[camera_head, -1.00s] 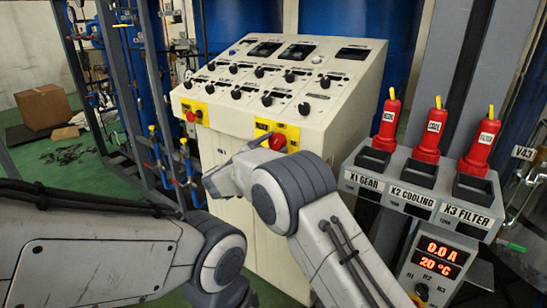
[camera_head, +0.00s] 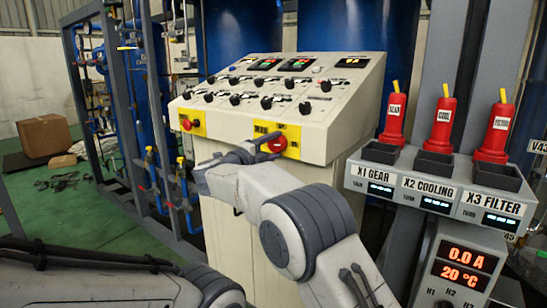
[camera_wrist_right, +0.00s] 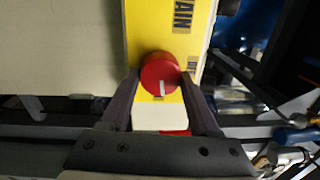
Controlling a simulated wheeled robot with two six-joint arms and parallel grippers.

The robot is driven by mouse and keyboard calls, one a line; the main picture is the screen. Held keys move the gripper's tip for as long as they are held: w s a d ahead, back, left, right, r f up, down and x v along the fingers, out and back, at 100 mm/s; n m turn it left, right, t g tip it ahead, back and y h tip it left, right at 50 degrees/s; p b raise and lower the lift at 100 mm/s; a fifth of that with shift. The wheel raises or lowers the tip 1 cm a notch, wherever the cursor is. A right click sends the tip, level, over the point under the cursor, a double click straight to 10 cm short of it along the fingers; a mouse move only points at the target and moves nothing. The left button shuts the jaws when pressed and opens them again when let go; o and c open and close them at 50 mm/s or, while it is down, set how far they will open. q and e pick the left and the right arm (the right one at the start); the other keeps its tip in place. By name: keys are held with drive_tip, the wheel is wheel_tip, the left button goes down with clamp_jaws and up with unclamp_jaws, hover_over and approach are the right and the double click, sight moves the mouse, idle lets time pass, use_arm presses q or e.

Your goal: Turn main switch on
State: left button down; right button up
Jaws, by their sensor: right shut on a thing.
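The main switch is a red round knob (camera_head: 277,144) on a yellow plate (camera_head: 291,130) at the lower right of the console's front. In the right wrist view the red knob (camera_wrist_right: 160,75) has a white mark that runs nearly upright in the picture. A partly cut-off "MAIN" label shows on the yellow plate (camera_wrist_right: 150,25) there. My right gripper (camera_head: 263,143) is at the knob, and its fingers (camera_wrist_right: 161,88) are shut on it from both sides. My left arm crosses the lower left; its gripper is out of view.
The cream console (camera_head: 330,112) carries several black knobs and lit displays (camera_head: 297,64). A second red knob (camera_head: 187,124) is on its left. A grey panel with red handles (camera_head: 443,125) and lit readouts stands at the right. A cardboard box (camera_head: 44,135) is far left.

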drive_tip(key=shift+f+m+b, duration=0.15)
drive_tip(key=shift+m+b, duration=0.5)
drive_tip(key=shift+m, duration=0.35)
drive_tip(key=o, duration=1.4)
drive_tip(key=shift+c, duration=0.2)
drive_tip(key=shift+s+a, duration=0.1)
drive_tip(key=v, duration=1)
drive_tip(key=shift+b, duration=0.45)
drive_tip(key=shift+s, duration=0.15)
